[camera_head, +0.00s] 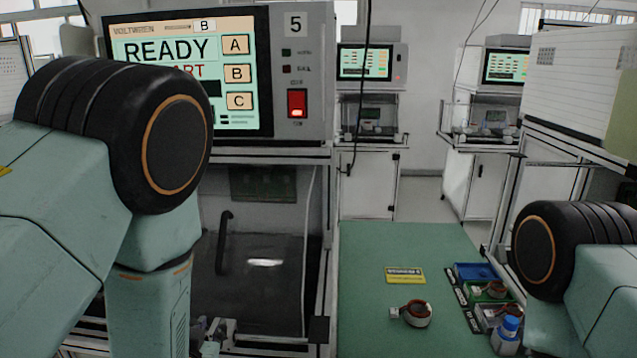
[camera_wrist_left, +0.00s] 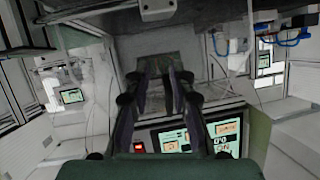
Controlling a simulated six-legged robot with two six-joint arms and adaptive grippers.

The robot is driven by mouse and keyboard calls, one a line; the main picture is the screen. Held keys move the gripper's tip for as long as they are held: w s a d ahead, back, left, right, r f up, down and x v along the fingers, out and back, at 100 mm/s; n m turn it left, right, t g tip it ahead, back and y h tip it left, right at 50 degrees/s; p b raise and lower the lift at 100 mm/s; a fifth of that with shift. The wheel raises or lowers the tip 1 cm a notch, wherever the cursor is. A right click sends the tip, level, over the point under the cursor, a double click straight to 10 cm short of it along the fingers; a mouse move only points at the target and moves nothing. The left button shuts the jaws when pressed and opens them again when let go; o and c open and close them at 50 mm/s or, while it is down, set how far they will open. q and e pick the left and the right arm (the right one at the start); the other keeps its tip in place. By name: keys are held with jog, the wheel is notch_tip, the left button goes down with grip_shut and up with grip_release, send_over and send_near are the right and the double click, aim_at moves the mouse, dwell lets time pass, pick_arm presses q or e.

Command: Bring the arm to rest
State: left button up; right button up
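My left arm comes in from the left in the head view, its teal forearm hanging down in front of the test station. The left gripper (camera_head: 216,332) shows only partly at the bottom edge, beside the forearm. In the left wrist view, the left gripper (camera_wrist_left: 162,80) has two dark fingers with a gap between their tips and nothing seen between them. My right arm shows at the right edge of the head view; its gripper is out of view.
The test station's screen (camera_head: 153,50) reads READY, beside a red switch (camera_head: 297,103). A dark door with a handle (camera_head: 224,243) is below. On the green table (camera_head: 365,270) lie a stator (camera_head: 416,313), a yellow label (camera_head: 404,275) and several bins, including a blue one (camera_head: 474,271).

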pick_arm(q)
jog(key=s+a+f+n+g+h+b, duration=0.1)
jog(key=s+f+g+b, duration=0.9)
jog(key=s+f, duration=2)
jog(key=s+g, duration=0.2)
jog(key=g, duration=0.1)
jog(key=shift+s+a+f, duration=0.35)
jog(key=shift+a+f, duration=0.05)
